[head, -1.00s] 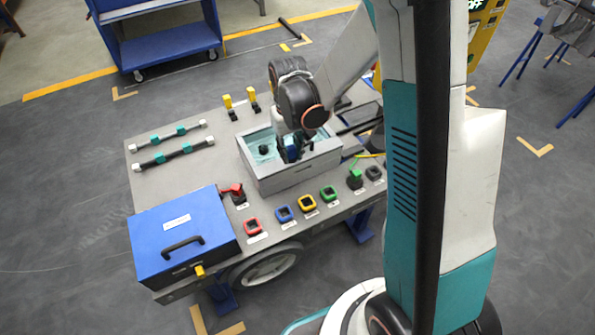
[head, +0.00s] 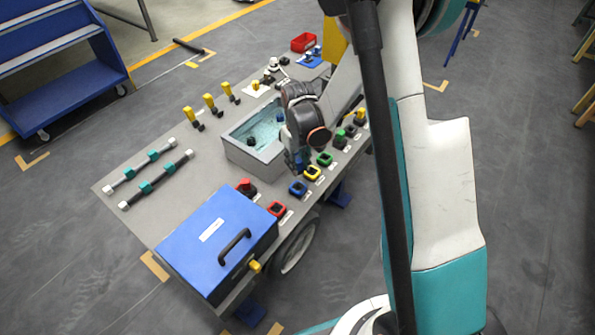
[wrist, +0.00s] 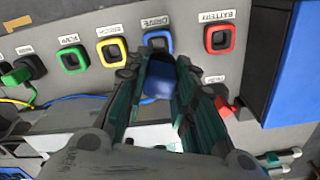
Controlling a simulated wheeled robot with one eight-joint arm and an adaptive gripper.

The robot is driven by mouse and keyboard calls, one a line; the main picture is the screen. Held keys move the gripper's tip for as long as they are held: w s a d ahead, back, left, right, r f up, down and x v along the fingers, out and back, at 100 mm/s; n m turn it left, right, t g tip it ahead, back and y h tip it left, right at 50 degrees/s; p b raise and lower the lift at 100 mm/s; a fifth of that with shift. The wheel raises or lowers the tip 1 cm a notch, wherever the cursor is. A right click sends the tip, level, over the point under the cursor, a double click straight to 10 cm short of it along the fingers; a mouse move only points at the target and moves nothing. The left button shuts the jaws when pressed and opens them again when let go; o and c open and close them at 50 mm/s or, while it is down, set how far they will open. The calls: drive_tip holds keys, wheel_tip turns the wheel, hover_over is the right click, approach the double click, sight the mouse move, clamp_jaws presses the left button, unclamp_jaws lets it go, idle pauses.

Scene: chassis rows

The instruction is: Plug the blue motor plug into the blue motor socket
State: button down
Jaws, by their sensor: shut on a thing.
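My gripper (wrist: 157,78) is shut on the blue motor plug (wrist: 157,84), which sits between its two fingers in the wrist view. In the head view my gripper (head: 299,168) points down just behind the row of sockets. The blue motor socket (head: 298,188) is a blue-rimmed square with a dark opening, set in the grey surface. It also shows in the wrist view (wrist: 158,38), just beyond the plug, which appears apart from it. The plug's front end is hard to make out.
A red socket (head: 277,209) and a yellow socket (head: 313,173) flank the blue one, with a green socket (head: 325,159) farther along. A grey open bin (head: 238,151) lies behind my gripper. A red lever (head: 246,186) and blue case (head: 205,252) stand to the left.

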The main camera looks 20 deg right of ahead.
drive_tip(key=f, duration=0.2)
drive_tip(key=shift+w+d+f, duration=0.1)
drive_tip(key=shift+w+f, duration=0.15)
drive_tip(key=shift+f, duration=0.05)
drive_tip(key=shift+f+b, duration=1.35)
drive_tip(key=shift+f, duration=0.8)
drive_tip(key=shift+b, duration=0.4)
drive_tip(key=shift+f+b, duration=1.1)
drive_tip(key=shift+f, duration=0.25)
drive_tip(key=c, duration=1.2)
unclamp_jaws()
drive_tip(key=shift+c, duration=0.2)
drive_tip(key=shift+r, duration=0.1)
drive_tip(key=shift+r, duration=0.1)
wheel_tip(320, 180, up, 12)
drive_tip(key=shift+f, duration=0.1)
